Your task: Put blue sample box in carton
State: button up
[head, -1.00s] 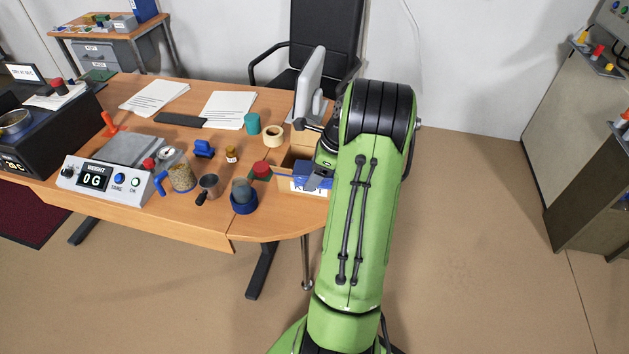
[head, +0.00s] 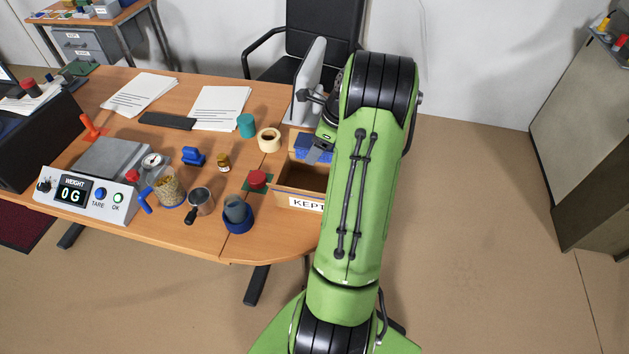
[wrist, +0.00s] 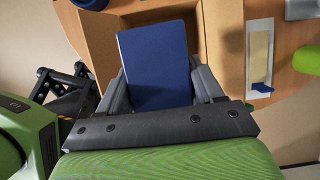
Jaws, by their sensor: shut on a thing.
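The blue sample box (wrist: 158,66) is between the two fingers of my gripper (wrist: 160,82) in the wrist view. My gripper is shut on it. In the head view the blue box (head: 317,142) shows beside my gripper (head: 318,153), at the back part of the carton. The brown carton (head: 284,186), with a KEPT label on its front, stands open on the right end of the desk. Its cardboard walls (wrist: 222,38) show around the box in the wrist view. My arm hides the carton's right side. I cannot tell how far the box is above the carton floor.
Left of the carton are a red button (head: 258,179) on a green base and a blue cup (head: 238,215). A tape roll (head: 269,139) and a teal cylinder (head: 246,125) stand behind. A monitor (head: 309,82) rises just behind the carton. The weighing scale (head: 85,195) is far left.

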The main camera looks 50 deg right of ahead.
jog(key=shift+w+d+f+b, duration=0.25)
jog(key=shift+d+f+b, duration=0.1)
jog(key=shift+f, duration=0.1)
jog(key=shift+w+d+f+b, duration=0.25)
jog(key=shift+f+b, duration=0.1)
jog(key=shift+f, duration=0.1)
jog(key=shift+s+a+f+b, duration=0.4)
jog(key=shift+a+b, duration=0.1)
jog(key=shift+b, duration=0.2)
notch_tip(320, 180, down, 4)
jog(key=b, duration=0.9)
send_near(316, 186)
jog(key=a+f, duration=0.1)
jog(key=f, duration=0.1)
jog(key=w+a+f, duration=0.1)
jog(key=f, duration=0.1)
jog(key=w+a+f, duration=0.1)
jog(key=f, duration=0.1)
jog(key=shift+w+a, duration=0.1)
jog(key=shift+a, duration=0.15)
jog(key=shift+r+p, duration=0.2)
jog(key=shift+p, duration=0.15)
jog(key=o, duration=1.2)
jog(key=shift+f, duration=0.1)
